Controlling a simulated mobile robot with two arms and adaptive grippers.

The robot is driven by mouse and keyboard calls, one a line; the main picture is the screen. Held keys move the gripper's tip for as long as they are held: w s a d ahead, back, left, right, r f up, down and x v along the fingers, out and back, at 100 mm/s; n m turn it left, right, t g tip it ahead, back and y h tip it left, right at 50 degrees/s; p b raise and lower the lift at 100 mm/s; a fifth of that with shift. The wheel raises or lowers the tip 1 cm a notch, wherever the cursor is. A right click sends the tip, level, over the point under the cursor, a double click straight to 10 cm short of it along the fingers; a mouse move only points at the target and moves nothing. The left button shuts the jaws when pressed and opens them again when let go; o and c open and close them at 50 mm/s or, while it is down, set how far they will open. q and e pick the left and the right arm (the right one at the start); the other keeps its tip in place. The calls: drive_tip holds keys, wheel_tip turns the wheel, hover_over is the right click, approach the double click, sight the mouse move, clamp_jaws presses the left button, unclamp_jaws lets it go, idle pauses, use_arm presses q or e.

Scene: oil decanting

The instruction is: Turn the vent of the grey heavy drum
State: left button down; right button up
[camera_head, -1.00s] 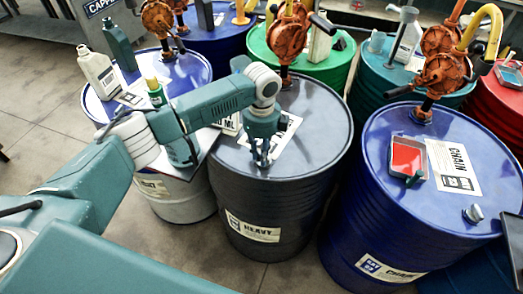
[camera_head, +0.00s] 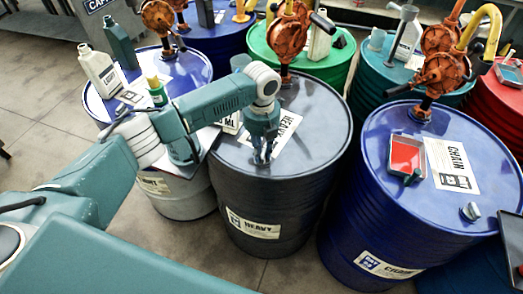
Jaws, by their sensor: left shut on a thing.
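The grey heavy drum (camera_head: 310,150) stands upright in the middle of the camera_head view, with a "HEAVY" label on its side. My left gripper (camera_head: 262,158) points down at the front left part of its lid. It is shut on the vent, which its fingers hide. My right gripper is not in view; only a dark edge shows at the lower right.
An orange pump (camera_head: 287,40) rises from the back of the heavy drum. A blue chain drum (camera_head: 385,195) stands close on the right, with a red tray (camera_head: 406,155) on it. A blue-lidded light drum (camera_head: 192,76) with bottles is on the left.

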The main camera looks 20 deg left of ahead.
sight(263, 153)
use_arm(q)
drive_tip(key=shift+s+d+m, duration=0.1)
drive_tip(key=shift+m, duration=1.1)
drive_tip(key=c, duration=1.5)
unclamp_jaws()
drive_tip(key=shift+r, duration=0.1)
drive_tip(key=shift+r, duration=0.35)
wheel_tip(263, 153, up, 11)
drive_tip(key=shift+r, duration=0.15)
